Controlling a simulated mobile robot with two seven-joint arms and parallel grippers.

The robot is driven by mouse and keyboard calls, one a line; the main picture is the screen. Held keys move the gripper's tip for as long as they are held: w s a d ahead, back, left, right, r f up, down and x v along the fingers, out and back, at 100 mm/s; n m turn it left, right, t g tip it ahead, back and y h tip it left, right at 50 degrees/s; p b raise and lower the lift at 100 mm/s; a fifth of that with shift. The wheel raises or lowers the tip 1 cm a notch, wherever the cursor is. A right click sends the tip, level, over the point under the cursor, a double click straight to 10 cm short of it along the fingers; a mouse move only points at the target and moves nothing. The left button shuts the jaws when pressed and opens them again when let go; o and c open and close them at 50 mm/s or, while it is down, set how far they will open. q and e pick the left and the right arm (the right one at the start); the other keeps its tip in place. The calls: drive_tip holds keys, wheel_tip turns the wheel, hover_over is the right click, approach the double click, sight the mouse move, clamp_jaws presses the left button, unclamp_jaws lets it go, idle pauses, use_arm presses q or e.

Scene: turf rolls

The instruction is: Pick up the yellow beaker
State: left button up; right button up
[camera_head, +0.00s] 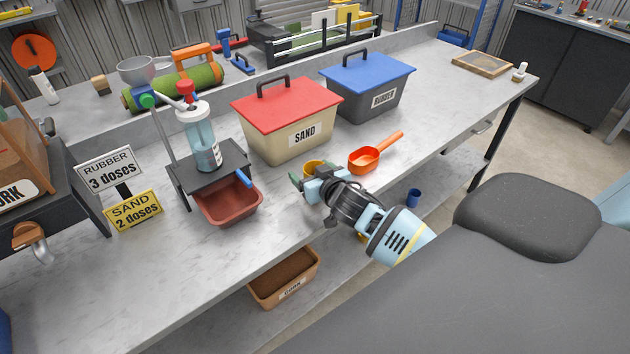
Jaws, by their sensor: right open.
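The yellow beaker (313,167) stands on the grey bench in front of the sand box. Only its upper part shows; my right gripper hides the rest. My right gripper (306,177) is open, with its fingers close to the near side of the beaker. I cannot tell whether they touch it or reach around it. My left gripper is not in view.
An orange scoop (364,161) lies close to the right of the beaker. The red-lidded sand box (287,144) and blue-lidded rubber box (364,100) stand behind. A brown tray (229,207) and dispenser stand (209,165) are left.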

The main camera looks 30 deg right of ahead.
sight(312, 165)
drive_tip(key=c, duration=1.1)
drive_tip(key=shift+r, duration=0.1)
drive_tip(key=shift+r, duration=0.4)
wheel_tip(312, 165, up, 3)
drive_tip(key=shift+s+f, duration=0.1)
drive_tip(key=shift+s+f+v, duration=0.15)
drive_tip(key=shift+f+v, duration=0.4)
drive_tip(key=shift+v, duration=2.05)
drive_tip(key=shift+s+f+v, duration=0.2)
drive_tip(key=shift+f+v, duration=0.35)
drive_tip(key=shift+v, duration=2)
drive_tip(key=shift+s+f+v, duration=0.15)
drive_tip(key=shift+f+v, duration=0.4)
drive_tip(key=shift+v, duration=2.05)
drive_tip(key=shift+a, duration=0.2)
